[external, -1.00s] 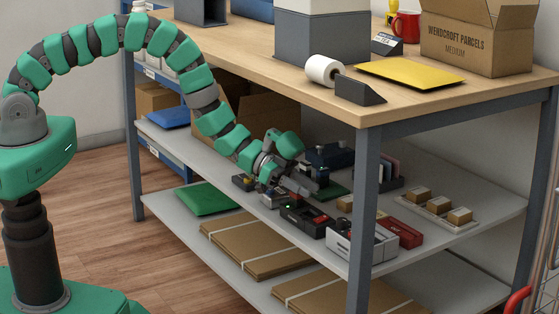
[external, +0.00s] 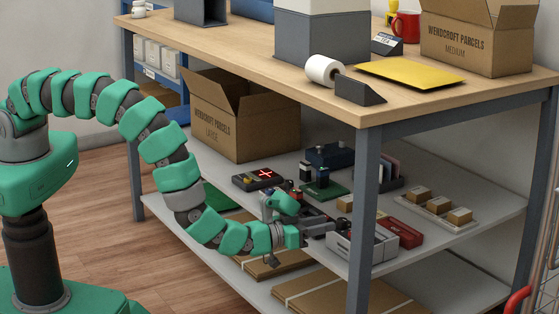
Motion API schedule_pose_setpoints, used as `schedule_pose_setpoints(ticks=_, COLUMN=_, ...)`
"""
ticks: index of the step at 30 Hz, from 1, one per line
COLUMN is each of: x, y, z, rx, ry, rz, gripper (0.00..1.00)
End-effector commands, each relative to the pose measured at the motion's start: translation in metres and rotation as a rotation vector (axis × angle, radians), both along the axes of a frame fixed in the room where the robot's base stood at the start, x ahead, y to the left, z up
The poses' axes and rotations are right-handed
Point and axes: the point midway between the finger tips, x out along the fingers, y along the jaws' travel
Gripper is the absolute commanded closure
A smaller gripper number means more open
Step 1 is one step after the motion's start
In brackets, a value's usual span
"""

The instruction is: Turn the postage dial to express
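My gripper (external: 329,226) is over the front edge of the middle shelf, pointing right. It is close to a light grey box-like device (external: 352,250); I cannot tell whether they touch. The fingers are small and dark, so their opening is unclear. A dark device with a lit red cross and a yellow knob (external: 258,178) sits further back left on the shelf. No postage dial or express mark can be made out; my arm hides part of the shelf front.
A red case (external: 403,233) lies right of the grey device. A dark blue device (external: 330,156) and a green pad (external: 325,190) are behind my gripper. A large carton (external: 240,125) stands back left. The table leg (external: 363,210) and tabletop edge (external: 430,103) bound the space.

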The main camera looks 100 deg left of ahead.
Motion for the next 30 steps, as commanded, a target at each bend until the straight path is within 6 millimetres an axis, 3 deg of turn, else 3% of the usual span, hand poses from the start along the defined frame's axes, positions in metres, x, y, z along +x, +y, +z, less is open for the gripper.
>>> schedule_pose_setpoints(ticks=6, x=-0.04, y=-0.017, z=-0.025, rx=0.012, ry=0.026, rz=0.152, gripper=0.67)
schedule_pose_setpoints(ticks=11, x=-0.05, y=-0.017, z=-0.029, rx=0.014, ry=0.031, rz=0.193, gripper=0.67)
schedule_pose_setpoints(ticks=17, x=-0.037, y=-0.002, z=-0.029, rx=0.013, ry=0.028, rz=0.198, gripper=0.67)
schedule_pose_setpoints(ticks=30, x=0.017, y=0.055, z=-0.03, rx=0.014, ry=0.028, rz=0.197, gripper=0.67)
